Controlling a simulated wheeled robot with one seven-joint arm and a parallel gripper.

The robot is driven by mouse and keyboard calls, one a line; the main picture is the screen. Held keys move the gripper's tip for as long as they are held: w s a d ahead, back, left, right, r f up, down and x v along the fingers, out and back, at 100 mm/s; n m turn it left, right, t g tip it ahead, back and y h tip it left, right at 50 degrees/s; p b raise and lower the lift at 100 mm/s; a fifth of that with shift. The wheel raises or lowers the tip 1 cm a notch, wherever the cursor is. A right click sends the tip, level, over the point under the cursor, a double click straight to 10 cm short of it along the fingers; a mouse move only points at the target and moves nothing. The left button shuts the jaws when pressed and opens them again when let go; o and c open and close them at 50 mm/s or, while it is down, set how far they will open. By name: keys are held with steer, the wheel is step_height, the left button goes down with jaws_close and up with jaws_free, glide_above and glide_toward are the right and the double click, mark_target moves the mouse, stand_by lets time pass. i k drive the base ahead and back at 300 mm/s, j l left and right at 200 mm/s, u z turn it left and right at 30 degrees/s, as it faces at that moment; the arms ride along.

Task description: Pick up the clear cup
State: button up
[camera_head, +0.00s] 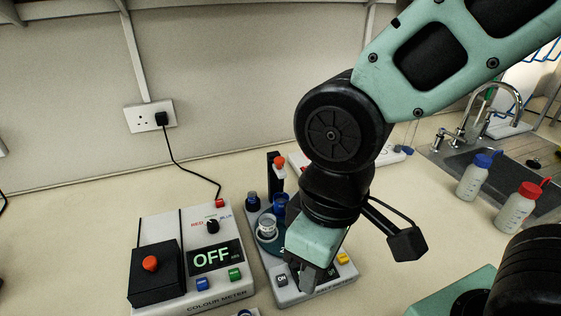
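The clear cup (266,226) seems to be the pale, see-through one standing on the dark round plate (262,238) of the right-hand bench device (282,290). A dark blue cup (253,201) and a brighter blue cup (280,203) stand close behind it. My gripper (312,284) points down over the front of the same device, to the right of and nearer than the clear cup. It is apart from the cup. My wrist and gripper body hide the right part of the device. The fingers are seen partly end-on, and no held thing shows.
A colour meter (178,216) reading OFF stands at left, with a black box and red knob (150,263). A post with a red top (279,160) rises behind the cups. Two capped bottles (474,180) stand by the sink (505,150) at right.

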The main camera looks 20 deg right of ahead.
mark_target(268, 221)
steer(key=k+j+z, duration=0.15)
steer(key=j, duration=0.2)
steer(key=j+z, duration=0.15)
steer(key=j, duration=0.2)
steer(key=k+j+z, duration=0.15)
steer(key=j, duration=0.15)
steer(key=k+j+z, duration=0.15)
steer(key=j, duration=0.2)
